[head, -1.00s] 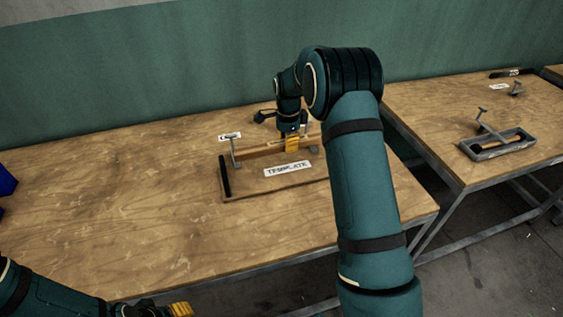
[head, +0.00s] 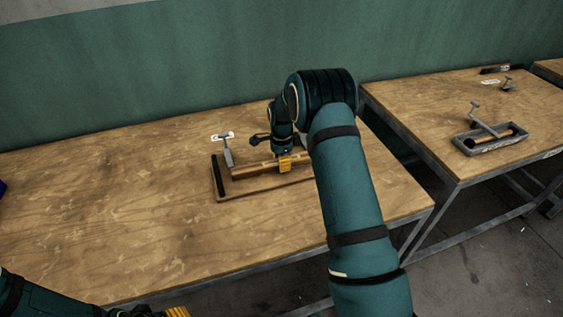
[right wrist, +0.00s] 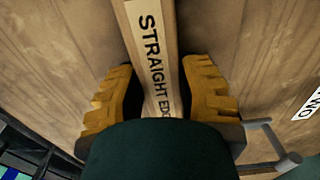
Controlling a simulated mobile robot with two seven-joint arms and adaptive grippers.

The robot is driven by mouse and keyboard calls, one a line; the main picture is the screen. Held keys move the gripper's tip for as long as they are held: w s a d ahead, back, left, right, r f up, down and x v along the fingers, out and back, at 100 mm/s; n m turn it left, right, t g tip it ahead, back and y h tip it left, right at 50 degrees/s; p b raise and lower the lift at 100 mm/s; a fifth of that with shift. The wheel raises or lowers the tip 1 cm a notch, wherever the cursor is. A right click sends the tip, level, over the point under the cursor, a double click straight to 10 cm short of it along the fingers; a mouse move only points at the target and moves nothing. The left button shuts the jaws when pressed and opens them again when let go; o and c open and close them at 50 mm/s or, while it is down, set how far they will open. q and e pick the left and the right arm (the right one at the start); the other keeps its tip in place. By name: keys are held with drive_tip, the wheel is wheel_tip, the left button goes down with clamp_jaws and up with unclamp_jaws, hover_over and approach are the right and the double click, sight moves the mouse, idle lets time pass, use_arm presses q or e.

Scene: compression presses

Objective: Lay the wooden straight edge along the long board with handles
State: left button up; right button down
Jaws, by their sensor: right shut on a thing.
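The wooden straight edge (head: 252,169) is a slim wooden bar. In the right wrist view its label reads "STRAIGHT EDGE" (right wrist: 152,45). My right gripper (head: 286,163) is shut on it, with a yellow finger on each side. The long board (head: 262,186) lies on the near table, with a dark handle (head: 218,178) at its left end. The straight edge lies lengthwise over the board; I cannot tell whether they touch. My arm hides the board's right end. My left gripper (head: 150,312) is cut off at the bottom edge, so its jaws are unclear.
A grey clamp (head: 226,150) stands by the straight edge's left end, near a small white label (head: 223,136). The near table's left side (head: 100,210) is clear. A second table holds a grey frame (head: 490,140) with a bar.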

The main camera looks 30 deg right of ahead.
drive_tip(key=c, duration=0.7)
unclamp_jaws()
drive_tip(key=shift+f, duration=0.1)
drive_tip(key=shift+r, duration=0.2)
wheel_tip(320, 180, up, 12)
drive_tip(key=shift+f+p, duration=0.1)
drive_tip(key=shift+p, duration=0.65)
